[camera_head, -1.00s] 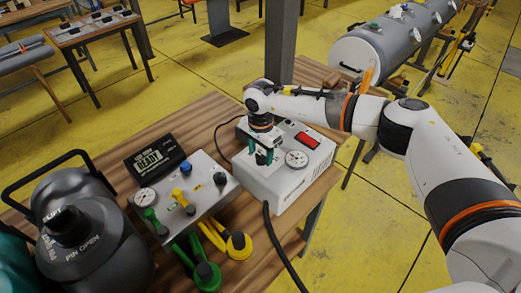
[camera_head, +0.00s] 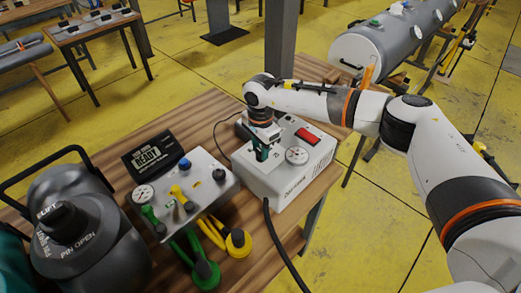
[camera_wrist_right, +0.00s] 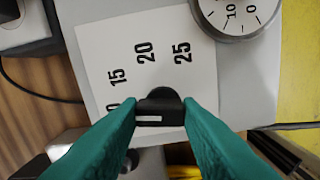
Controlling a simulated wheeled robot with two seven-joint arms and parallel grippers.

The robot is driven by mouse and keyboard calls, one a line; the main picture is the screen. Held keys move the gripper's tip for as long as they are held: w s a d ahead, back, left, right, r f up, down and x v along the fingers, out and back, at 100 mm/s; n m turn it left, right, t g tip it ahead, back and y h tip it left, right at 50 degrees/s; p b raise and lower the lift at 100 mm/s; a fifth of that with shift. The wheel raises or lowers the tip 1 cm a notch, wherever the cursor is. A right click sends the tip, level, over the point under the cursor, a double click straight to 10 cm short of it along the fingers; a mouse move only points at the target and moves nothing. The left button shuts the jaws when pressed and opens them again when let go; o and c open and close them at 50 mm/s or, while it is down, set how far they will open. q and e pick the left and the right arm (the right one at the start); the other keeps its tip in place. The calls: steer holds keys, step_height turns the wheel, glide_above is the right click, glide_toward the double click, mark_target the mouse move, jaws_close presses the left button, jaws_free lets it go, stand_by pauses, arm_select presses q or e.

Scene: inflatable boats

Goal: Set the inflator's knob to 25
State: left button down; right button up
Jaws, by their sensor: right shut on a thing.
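The inflator (camera_head: 267,188) is a white box on the wooden table, with a round gauge (camera_head: 297,156) and a red switch (camera_head: 307,136) on top. Its black knob (camera_wrist_right: 160,104) shows in the right wrist view, with a white line on its side toward the bottom of the picture. The white dial plate around it bears 15, 20 and 25; a further number at the left is partly hidden. My right gripper (camera_head: 262,155), with green fingers, points down and is shut on the knob. Which number the knob points to I cannot tell.
A grey control box (camera_head: 205,200) with valves and a display reading READY (camera_head: 151,155) stand left of the inflator. A black hose (camera_head: 274,240) runs in front of the inflator.

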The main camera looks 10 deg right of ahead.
steer(key=m+b, duration=0.2)
steer(key=shift+f+m, duration=0.15)
steer(key=shift+m, duration=0.25)
steer(key=m+b, duration=0.2)
steer(key=m, duration=0.1)
steer(key=shift+m, duration=0.3)
steer(key=m+b, duration=0.3)
steer(key=m, duration=0.3)
steer(key=shift+d, duration=0.1)
steer(key=m+b, duration=0.2)
steer(key=m, duration=0.2)
steer(key=shift+m, duration=0.4)
steer(key=m, duration=0.1)
steer(key=m+b, duration=0.1)
steer(key=m, duration=0.2)
steer(key=shift+r+m, duration=0.25)
steer(key=shift+m, duration=0.15)
steer(key=shift+d, duration=0.1)
steer(key=o, duration=1)
steer(key=shift+s, duration=0.1)
